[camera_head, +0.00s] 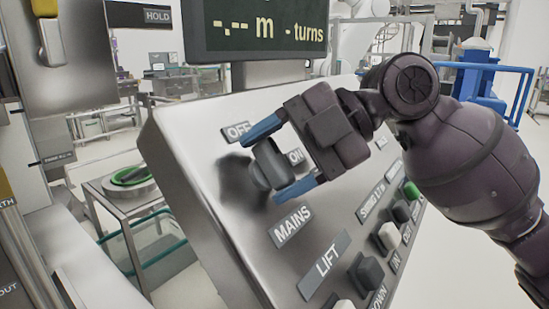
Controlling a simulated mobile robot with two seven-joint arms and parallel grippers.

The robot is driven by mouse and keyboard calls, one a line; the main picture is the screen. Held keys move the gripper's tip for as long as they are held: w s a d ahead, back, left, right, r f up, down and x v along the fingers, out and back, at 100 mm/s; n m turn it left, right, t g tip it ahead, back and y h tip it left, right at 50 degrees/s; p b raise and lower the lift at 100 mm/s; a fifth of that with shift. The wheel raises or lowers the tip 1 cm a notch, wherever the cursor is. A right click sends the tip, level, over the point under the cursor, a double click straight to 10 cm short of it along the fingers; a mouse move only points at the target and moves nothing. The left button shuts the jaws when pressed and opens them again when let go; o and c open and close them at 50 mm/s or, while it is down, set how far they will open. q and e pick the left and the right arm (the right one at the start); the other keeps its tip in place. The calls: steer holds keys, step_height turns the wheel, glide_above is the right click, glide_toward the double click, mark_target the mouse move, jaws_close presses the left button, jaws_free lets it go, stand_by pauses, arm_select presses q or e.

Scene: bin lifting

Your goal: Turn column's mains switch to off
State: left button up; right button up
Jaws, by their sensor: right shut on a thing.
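The column's control panel (205,190) is a tilted metal box in the middle of the head view. The mains switch (270,164) is a dark grey knob on it, with an OFF label (238,132) above it, an ON label (296,156) to its right and a MAINS label (291,227) below it. My right gripper (277,160) has its two blue fingers on either side of the knob and is shut on it. The knob's pointing direction is partly hidden by the gripper. My left gripper is not in view.
A LIFT label (323,265) and several push buttons (389,236) lie lower on the panel, below my right arm. A dark display (258,28) stands above the panel. A small table (122,200) with a green-topped round object (131,176) is at the left.

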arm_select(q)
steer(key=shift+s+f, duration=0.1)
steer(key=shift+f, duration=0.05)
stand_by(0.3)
arm_select(e)
steer(key=o, duration=0.9)
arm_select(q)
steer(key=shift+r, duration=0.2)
arm_select(e)
steer(key=shift+o, duration=0.2)
steer(key=shift+d+r, duration=0.15)
steer(key=shift+d, duration=0.1)
arm_select(q)
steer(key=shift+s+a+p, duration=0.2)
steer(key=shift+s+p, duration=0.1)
steer(key=shift+p, duration=0.45)
arm_select(e)
steer(key=v, duration=1)
steer(key=shift+r, duration=0.1)
